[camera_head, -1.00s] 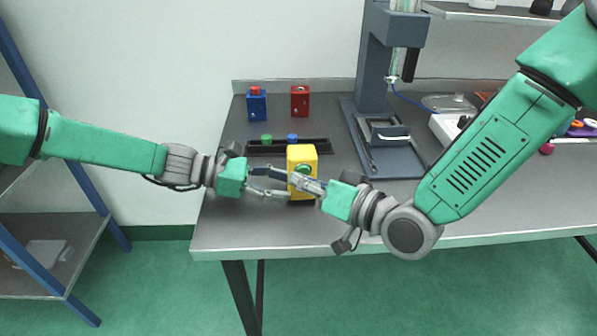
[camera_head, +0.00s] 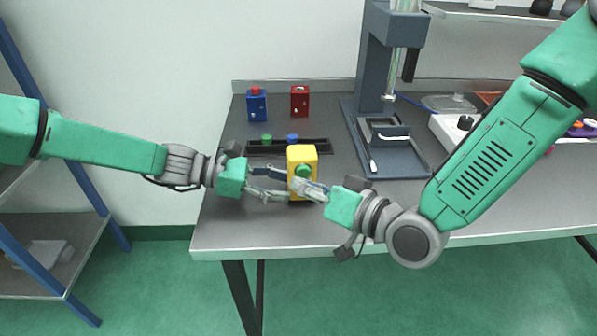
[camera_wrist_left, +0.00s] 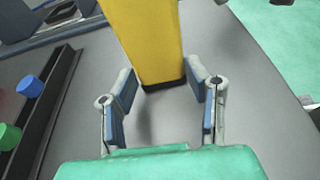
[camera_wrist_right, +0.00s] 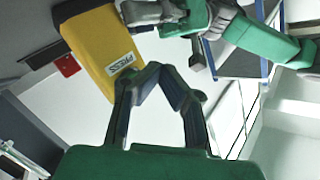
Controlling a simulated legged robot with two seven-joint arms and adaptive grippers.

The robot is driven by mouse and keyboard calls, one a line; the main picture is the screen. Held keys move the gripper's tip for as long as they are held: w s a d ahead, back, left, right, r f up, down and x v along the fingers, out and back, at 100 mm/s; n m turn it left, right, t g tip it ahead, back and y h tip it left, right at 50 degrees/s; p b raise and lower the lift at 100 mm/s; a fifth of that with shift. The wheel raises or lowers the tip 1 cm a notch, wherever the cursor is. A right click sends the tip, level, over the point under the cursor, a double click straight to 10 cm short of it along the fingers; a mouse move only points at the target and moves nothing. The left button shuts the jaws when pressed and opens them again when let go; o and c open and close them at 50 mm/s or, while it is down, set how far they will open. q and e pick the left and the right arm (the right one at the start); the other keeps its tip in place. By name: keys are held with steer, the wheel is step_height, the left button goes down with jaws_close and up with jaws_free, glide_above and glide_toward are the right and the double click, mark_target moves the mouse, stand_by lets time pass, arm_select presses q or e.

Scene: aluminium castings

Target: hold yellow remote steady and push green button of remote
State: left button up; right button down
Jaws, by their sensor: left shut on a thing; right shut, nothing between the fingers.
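The yellow remote (camera_head: 302,154) stands upright near the front of the table, with its green button (camera_head: 303,171) facing the robot. My left gripper (camera_head: 287,184) is shut on the remote from the left; the left wrist view shows the yellow body (camera_wrist_left: 145,40) between the fingers. My right gripper (camera_head: 298,186) is shut and empty, its tips in front of the remote just below the button; I cannot tell whether they touch it. In the right wrist view its fingertips (camera_wrist_right: 155,70) lie near the remote (camera_wrist_right: 92,40), beside a "PRESS" label (camera_wrist_right: 120,64); the button is not clear there.
A blue box (camera_head: 257,107) with a red button and a red box (camera_head: 299,101) stand at the back. A dark tray (camera_head: 318,146) with green and blue knobs lies behind the remote. A grey press-like stand (camera_head: 373,70) is right of it. The front left tabletop is clear.

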steer(key=shift+s, duration=0.1)
steer(key=shift+s+d, duration=0.1)
steer(key=shift+s, duration=2.35)
arm_select(q)
steer(key=o, duration=0.9)
steer(key=shift+o, duration=0.2)
steer(key=shift+a, duration=0.1)
